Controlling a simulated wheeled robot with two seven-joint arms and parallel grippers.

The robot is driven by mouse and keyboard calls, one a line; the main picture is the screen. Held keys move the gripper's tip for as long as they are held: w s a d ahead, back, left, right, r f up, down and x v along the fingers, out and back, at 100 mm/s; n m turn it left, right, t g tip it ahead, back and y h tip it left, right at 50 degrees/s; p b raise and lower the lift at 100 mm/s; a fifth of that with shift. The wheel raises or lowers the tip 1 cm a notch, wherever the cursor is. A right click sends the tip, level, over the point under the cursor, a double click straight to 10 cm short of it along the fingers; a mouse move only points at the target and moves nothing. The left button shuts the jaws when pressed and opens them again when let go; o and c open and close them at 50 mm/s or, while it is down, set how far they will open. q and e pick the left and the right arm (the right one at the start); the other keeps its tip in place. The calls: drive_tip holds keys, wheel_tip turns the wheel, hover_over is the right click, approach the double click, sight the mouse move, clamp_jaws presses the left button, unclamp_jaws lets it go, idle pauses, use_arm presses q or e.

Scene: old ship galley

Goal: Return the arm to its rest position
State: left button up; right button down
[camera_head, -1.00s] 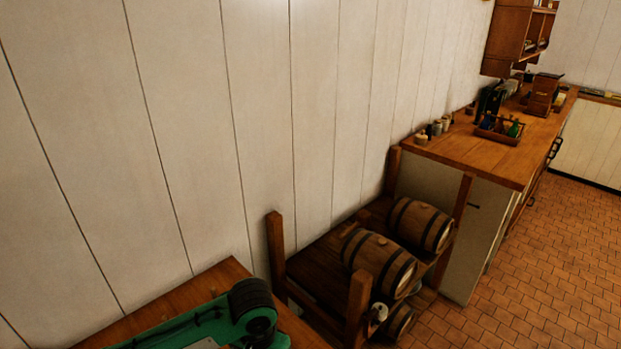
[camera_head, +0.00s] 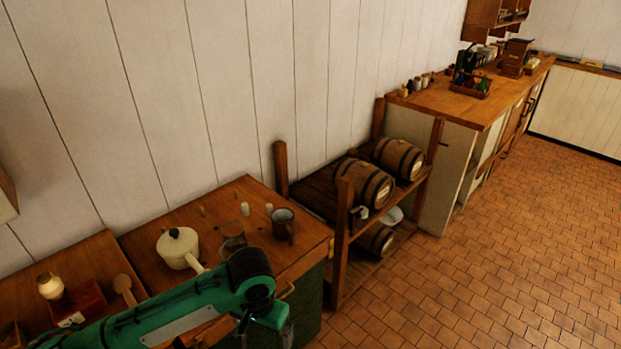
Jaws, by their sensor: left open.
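My left arm, green with a dark joint, comes in from the lower left in the head view. Its gripper (camera_head: 265,331) hangs down in front of the near counter's edge, at the bottom of the view. The dark fingers stand apart, and I see nothing between them. The fingertips are partly hard to make out. My right gripper does not show.
The near wooden counter (camera_head: 150,246) holds a cream pot (camera_head: 179,249), a dark mug (camera_head: 283,225) and a glass jar (camera_head: 232,236). A barrel rack (camera_head: 345,230) stands to its right. A long counter (camera_head: 455,105) lies beyond. The tiled floor (camera_head: 470,260) at right is clear.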

use_arm(q)
drive_tip(key=w+f+n+t+h, duration=0.1)
drive_tip(key=w+f, duration=0.3)
drive_tip(key=f, duration=0.5)
drive_tip(key=w+f+n+t+h, duration=0.1)
drive_tip(key=w+f+n+h, duration=0.15)
drive_tip(key=f, duration=0.65)
drive_tip(key=s+a+f+y, duration=0.1)
drive_tip(key=s+a+f, duration=0.15)
drive_tip(key=f, duration=0.55)
drive_tip(key=s+a+f+y, duration=0.1)
drive_tip(key=a+f, duration=0.3)
drive_tip(key=f, duration=0.5)
drive_tip(key=s+a+f, duration=0.4)
drive_tip(key=s+f, duration=0.4)
drive_tip(key=s, duration=0.1)
drive_tip(key=s+a+f, duration=0.3)
drive_tip(key=s+f, duration=0.4)
drive_tip(key=s, duration=0.3)
drive_tip(key=s+a+f, duration=0.1)
drive_tip(key=s+f, duration=0.2)
drive_tip(key=s, duration=0.8)
drive_tip(key=s+a+f+m+g+y, duration=0.1)
drive_tip(key=s+f, duration=0.3)
drive_tip(key=s, duration=0.7)
drive_tip(key=shift+s+a, duration=0.35)
drive_tip(key=shift+a, duration=0.1)
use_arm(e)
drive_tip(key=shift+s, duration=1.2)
